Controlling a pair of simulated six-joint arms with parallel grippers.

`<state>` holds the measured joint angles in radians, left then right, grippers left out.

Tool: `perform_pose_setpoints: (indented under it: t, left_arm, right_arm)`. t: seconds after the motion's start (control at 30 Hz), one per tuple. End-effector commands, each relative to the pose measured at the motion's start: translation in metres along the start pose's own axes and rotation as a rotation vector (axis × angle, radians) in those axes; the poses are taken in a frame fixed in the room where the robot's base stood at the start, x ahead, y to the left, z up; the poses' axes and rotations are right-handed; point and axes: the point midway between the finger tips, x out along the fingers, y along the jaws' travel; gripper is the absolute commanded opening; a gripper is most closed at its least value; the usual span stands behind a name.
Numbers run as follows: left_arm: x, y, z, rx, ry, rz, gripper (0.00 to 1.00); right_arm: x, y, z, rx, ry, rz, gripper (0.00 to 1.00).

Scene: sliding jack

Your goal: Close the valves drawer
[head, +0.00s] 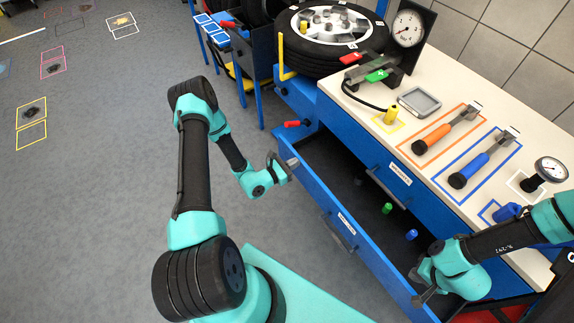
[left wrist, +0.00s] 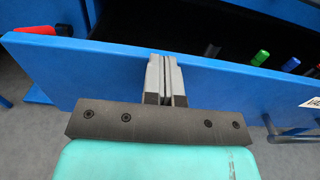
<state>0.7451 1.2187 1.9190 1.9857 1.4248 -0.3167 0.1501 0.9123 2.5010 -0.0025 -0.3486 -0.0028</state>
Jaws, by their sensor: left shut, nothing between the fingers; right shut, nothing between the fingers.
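The valves drawer (head: 325,199) is a blue drawer pulled out from the workbench, with a bar handle (head: 338,232) and a white label on its front. Inside lie a green valve (head: 387,208) and a blue valve (head: 411,234); the left wrist view also shows the green valve (left wrist: 262,58) and the drawer front (left wrist: 110,68). My left gripper (head: 290,164) is shut and empty at the far left end of the drawer front; its fingertips (left wrist: 165,75) overlap the front panel, and contact is unclear. My right gripper (head: 420,283) is shut and empty near the drawer's other end.
The white benchtop (head: 455,185) holds an orange-handled tool (head: 436,137), a blue-handled tool (head: 475,168), a grey tray (head: 419,101) and gauges. The grey floor (head: 90,190) left of the drawer is open, with marked outlines farther away.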

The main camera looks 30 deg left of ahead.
Motion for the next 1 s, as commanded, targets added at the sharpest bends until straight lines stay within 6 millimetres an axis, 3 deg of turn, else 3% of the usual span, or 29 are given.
perform_pose_setpoints:
  t: [0.47, 0.67, 1.0]
  left_arm:
    - [-0.01, 0.001, -0.001, -0.001, 0.001, 0.003, 0.0]
    - [-0.037, 0.001, -0.001, -0.002, 0.002, 0.004, 0.0]
    - [-0.102, 0.001, -0.001, -0.001, 0.002, 0.005, 0.0]
  right_arm:
    - [0.0, 0.0, 0.0, 0.0, 0.0, 0.0, 0.0]
    - [0.0, 0.0, 0.0, 0.0, 0.0, 0.0, 0.0]
    - [0.0, 0.0, 0.0, 0.0, 0.0, 0.0, 0.0]
